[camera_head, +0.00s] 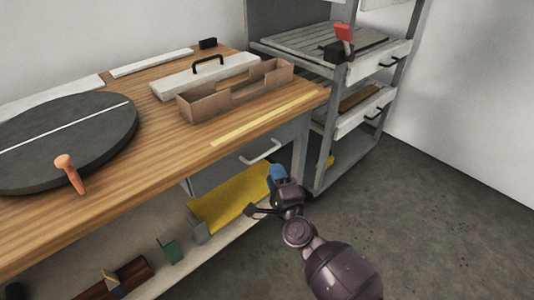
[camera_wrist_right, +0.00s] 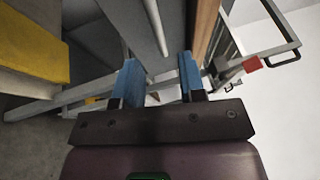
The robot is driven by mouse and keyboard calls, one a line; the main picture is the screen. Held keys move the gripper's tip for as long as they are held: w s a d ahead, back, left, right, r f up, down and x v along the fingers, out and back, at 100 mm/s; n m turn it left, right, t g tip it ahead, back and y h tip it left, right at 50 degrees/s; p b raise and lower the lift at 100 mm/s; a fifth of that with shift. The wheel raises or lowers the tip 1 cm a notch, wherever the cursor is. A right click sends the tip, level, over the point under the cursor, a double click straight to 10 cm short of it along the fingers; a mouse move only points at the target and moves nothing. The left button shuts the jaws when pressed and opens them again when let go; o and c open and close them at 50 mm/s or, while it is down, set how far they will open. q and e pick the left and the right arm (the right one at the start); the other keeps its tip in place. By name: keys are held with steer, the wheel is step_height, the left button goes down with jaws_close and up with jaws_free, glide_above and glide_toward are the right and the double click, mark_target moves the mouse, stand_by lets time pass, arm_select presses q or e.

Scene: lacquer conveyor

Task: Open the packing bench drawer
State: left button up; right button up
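The packing bench (camera_head: 160,140) has a wooden top. Its grey drawer front (camera_head: 228,170) sits under the right part of the top and looks closed. The drawer's pale bar handle (camera_head: 262,152) shows in the head view; a pale bar (camera_wrist_right: 155,25), likely this handle, shows at the top of the right wrist view. My right gripper (camera_head: 277,173) is just below and right of the handle, apart from it. In the right wrist view its two blue fingers (camera_wrist_right: 159,78) are spread with nothing between them. My left gripper is in neither view.
A yellow panel (camera_head: 232,198) lies below the drawer. A grey rack (camera_head: 325,150) with handled drawers stands close to the bench's right end. A cardboard tray (camera_head: 205,106) and a dark round turntable (camera_head: 65,140) are on the bench top. Floor (camera_head: 430,210) at right is clear.

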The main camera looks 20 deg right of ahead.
mark_target(265, 154)
steer(key=w, duration=0.5)
steer(key=w+r+b, duration=0.1)
steer(key=w, duration=0.2)
steer(key=shift+d+r, duration=0.1)
steer(key=shift+d, duration=0.1)
jaws_close()
